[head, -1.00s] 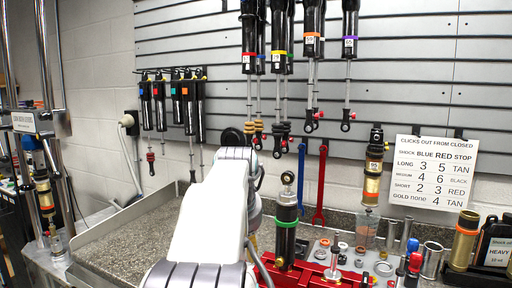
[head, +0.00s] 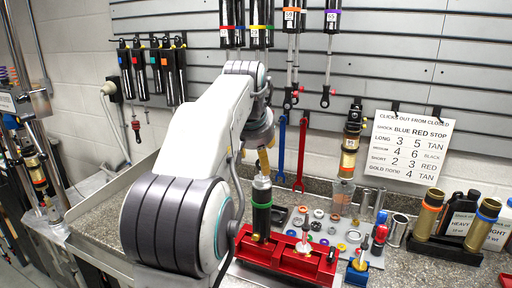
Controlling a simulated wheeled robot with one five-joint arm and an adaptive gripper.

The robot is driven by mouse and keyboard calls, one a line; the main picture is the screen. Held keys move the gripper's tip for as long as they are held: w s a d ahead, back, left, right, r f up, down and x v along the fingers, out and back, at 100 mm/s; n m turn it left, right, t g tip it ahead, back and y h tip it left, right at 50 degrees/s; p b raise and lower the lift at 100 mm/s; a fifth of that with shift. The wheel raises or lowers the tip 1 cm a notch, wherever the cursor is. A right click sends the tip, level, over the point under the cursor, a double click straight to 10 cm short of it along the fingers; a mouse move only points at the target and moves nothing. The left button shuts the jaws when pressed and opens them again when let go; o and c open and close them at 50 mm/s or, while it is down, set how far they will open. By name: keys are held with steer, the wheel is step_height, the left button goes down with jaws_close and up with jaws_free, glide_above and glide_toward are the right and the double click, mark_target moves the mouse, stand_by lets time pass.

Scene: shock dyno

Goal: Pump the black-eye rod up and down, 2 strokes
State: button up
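A black shock body with a green band (head: 262,208) stands upright at the red fixture (head: 285,256) on the bench, with a silver cap on top. The black-eye rod at its top is hidden behind my gripper. My gripper (head: 264,162) points down from the end of my white arm, directly above the silver cap, with a gold-coloured finger showing. Whether its fingers are closed around the rod or eye cannot be seen.
A grey tray of rings and small parts (head: 325,226) lies behind the red fixture. Gold cylinders (head: 428,213) stand at the right. Shocks hang on the slatted wall, with red and blue wrenches (head: 302,150) below them.

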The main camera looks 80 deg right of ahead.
steer(key=shift+x, duration=3.55)
steer(key=shift+s, duration=0.1)
steer(key=shift+r, duration=0.1)
jaws_close()
